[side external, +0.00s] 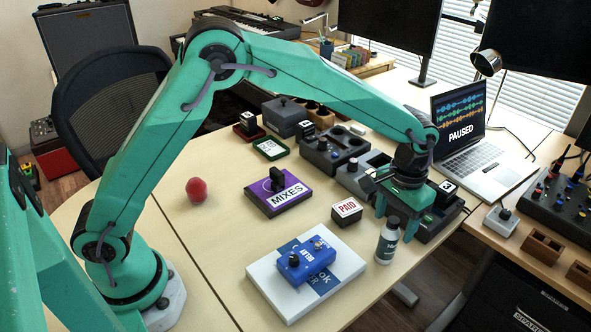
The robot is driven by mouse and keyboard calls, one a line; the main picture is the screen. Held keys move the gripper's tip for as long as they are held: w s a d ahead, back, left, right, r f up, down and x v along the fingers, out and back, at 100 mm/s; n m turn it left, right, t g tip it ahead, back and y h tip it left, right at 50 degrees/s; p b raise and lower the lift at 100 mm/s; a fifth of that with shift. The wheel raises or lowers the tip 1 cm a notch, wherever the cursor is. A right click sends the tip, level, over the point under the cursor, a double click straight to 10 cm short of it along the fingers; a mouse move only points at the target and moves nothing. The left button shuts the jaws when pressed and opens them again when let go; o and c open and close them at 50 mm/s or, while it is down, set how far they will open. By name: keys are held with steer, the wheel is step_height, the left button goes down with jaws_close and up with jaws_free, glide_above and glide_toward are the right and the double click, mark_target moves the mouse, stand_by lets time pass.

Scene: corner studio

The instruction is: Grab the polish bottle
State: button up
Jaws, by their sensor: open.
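The polish bottle (387,243) appears to be the small grey bottle with a dark cap, standing upright near the front right edge of the table. Its label is too small to read. My gripper (400,212) is open and points down, just above and behind the bottle in this view. The fingers show close to the cap, but I cannot tell whether they touch it.
A PAID block (347,210) stands left of the bottle. A blue pedal (306,262) sits on a white box (262,277) at the front. A purple MIXES box (278,193), a red ball (196,189), dark devices (330,150) and a laptop (478,158) stand around.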

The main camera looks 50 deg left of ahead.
mark_target(391, 232)
steer(key=shift+f, duration=0.2)
steer(key=shift+s+f, duration=0.15)
steer(key=shift+f, duration=2.4)
steer(key=c, duration=1.1)
steer(key=shift+r, duration=0.1)
steer(key=shift+r, duration=0.75)
step_height(391, 232, up, 2)
steer(key=shift+r, duration=0.2)
steer(key=s+d+r, duration=0.2)
steer(key=s, duration=0.1)
steer(key=s+d+r, duration=0.2)
steer(key=s, duration=0.1)
steer(key=s+d+r, duration=0.2)
steer(key=s+r, duration=0.1)
steer(key=shift+s+d, duration=0.2)
steer(key=shift+s, duration=0.1)
